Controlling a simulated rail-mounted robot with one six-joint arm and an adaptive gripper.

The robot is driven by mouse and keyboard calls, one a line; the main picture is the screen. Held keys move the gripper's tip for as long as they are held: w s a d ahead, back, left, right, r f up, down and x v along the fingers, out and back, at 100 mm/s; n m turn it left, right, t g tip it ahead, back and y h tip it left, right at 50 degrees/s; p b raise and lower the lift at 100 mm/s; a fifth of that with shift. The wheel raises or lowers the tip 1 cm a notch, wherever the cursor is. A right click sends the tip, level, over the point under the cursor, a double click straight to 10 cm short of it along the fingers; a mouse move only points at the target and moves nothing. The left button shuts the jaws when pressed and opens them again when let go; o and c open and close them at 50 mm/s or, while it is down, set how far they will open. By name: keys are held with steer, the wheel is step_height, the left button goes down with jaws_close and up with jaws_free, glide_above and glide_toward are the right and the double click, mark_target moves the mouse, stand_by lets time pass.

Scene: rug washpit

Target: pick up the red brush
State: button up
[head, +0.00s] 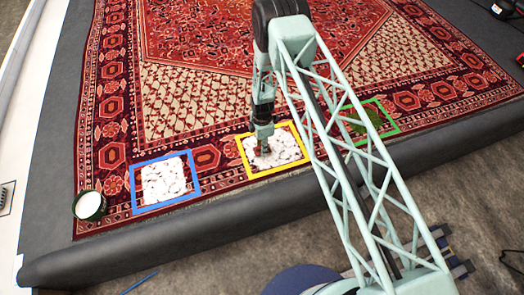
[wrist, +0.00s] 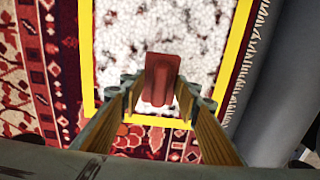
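The red brush (wrist: 162,77) shows in the wrist view as a small red-brown block over the speckled white patch inside the yellow frame (wrist: 240,40). My gripper (wrist: 160,92) points down at it, with one finger on each side of the brush. The fingers stand apart and I see no clear contact with the brush. In the head view my gripper (head: 264,145) is low over the white patch in the yellow frame (head: 247,160). The brush is mostly hidden there by the gripper.
The patterned red rug (head: 200,60) lies under the frames. A blue frame (head: 136,190) with a white patch is to the left, a green frame (head: 394,118) with a green patch to the right. A dark round tin with a white top (head: 89,206) stands at the rug's left corner.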

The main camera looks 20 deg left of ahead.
jaws_close()
stand_by(0.3)
steer(key=shift+r+p, duration=0.4)
steer(key=shift+r, duration=1.05)
steer(key=s+d+r+p, duration=0.2)
steer(key=s+d, duration=0.7)
steer(key=s, duration=0.4)
steer(key=shift+d, duration=0.2)
steer(key=c, duration=0.6)
jaws_free()
steer(key=shift+c, duration=1.4)
